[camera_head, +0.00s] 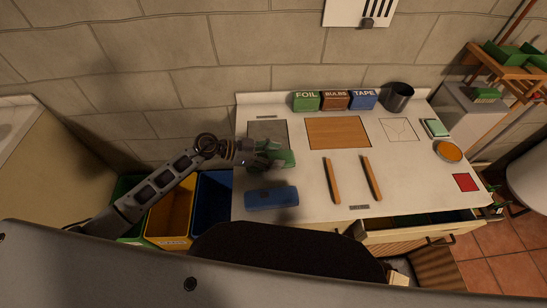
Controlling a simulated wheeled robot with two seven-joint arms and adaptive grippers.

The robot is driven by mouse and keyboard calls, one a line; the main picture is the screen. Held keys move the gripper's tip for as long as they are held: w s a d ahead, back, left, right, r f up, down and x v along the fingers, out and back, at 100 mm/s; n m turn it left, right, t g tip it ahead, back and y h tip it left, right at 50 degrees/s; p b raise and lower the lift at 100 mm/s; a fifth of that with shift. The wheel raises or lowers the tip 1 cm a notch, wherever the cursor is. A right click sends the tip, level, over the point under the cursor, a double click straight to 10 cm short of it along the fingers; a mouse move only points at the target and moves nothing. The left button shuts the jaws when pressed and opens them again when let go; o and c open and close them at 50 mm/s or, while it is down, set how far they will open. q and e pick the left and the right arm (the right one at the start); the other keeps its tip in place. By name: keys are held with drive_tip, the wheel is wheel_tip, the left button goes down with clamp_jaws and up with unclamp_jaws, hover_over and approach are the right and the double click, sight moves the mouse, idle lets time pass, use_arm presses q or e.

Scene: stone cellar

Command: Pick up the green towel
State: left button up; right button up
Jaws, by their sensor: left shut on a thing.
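The green towel (286,159) is a small green bundle at the left part of the white worktop. My left gripper (271,153) is shut on it, and the gripper's dark fingers partly cover the towel. The grip is near the edge of a grey square mat on the worktop. I cannot tell whether the towel still touches the surface. My right gripper is not in view.
A blue roll (271,197) lies just in front. Two wooden bars (332,181) lie at centre. FOIL, BULBS and TAPE boxes (335,100) and a dark cup (398,96) stand along the back. An open drawer (415,226) juts out in front. Bins (171,214) stand left.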

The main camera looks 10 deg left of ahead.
use_arm(q)
wheel_tip(320, 180, up, 2)
drive_tip(key=shift+r, duration=0.1)
drive_tip(key=s+a, duration=0.1)
drive_tip(key=a, duration=0.4)
drive_tip(key=s+a+b, duration=0.1)
drive_tip(key=s+a, duration=0.1)
drive_tip(key=a, duration=0.3)
drive_tip(key=s+a, duration=0.1)
drive_tip(key=a, duration=0.4)
drive_tip(key=shift+s, duration=0.2)
drive_tip(key=shift+s+a, duration=0.15)
drive_tip(key=shift+a, duration=0.45)
drive_tip(key=shift+s+a, duration=0.15)
drive_tip(key=shift+a, duration=0.4)
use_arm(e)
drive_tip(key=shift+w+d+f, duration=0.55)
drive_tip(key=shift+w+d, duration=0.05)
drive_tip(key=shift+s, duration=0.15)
